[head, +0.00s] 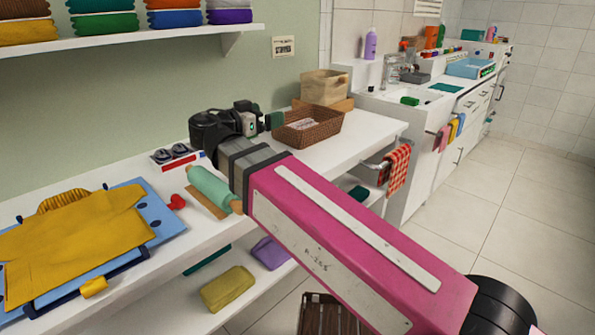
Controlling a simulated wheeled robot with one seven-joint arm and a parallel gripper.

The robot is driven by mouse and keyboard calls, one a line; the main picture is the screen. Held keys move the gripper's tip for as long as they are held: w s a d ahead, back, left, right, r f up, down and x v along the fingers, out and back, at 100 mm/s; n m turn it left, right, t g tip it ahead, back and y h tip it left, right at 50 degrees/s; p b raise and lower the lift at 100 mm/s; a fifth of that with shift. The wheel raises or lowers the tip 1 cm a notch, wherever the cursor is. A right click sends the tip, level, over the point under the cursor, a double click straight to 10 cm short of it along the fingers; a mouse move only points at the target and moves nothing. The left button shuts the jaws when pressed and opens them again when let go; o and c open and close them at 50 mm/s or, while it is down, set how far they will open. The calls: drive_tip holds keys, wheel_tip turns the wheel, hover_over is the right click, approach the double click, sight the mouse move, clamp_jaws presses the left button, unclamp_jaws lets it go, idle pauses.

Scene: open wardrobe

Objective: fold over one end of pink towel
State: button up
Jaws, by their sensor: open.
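A small pink towel (441,138) hangs from a rail on the front of the white sink counter at the right, beside a blue and a yellow cloth. No pink towel lies flat on the bench in this view. My gripper (243,119) is at the end of my pink arm, above the white bench in the middle of the picture, far to the left of the hanging pink towel. It is open, and nothing shows between its fingers, which are small and partly hidden by the wrist.
A folded yellow garment (76,243) lies on a blue board (170,221) at the left. A rolling pin (209,186) and a wicker basket (324,136) are near my gripper. A red checked cloth (398,168) hangs from the bench end. Folded cloths lie on the lower shelf (195,292). The floor (470,225) at right is clear.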

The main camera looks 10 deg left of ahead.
wheel_tip(320, 180, up, 4)
drive_tip(key=shift+f, duration=0.1)
idle(0.4)
idle(1.2)
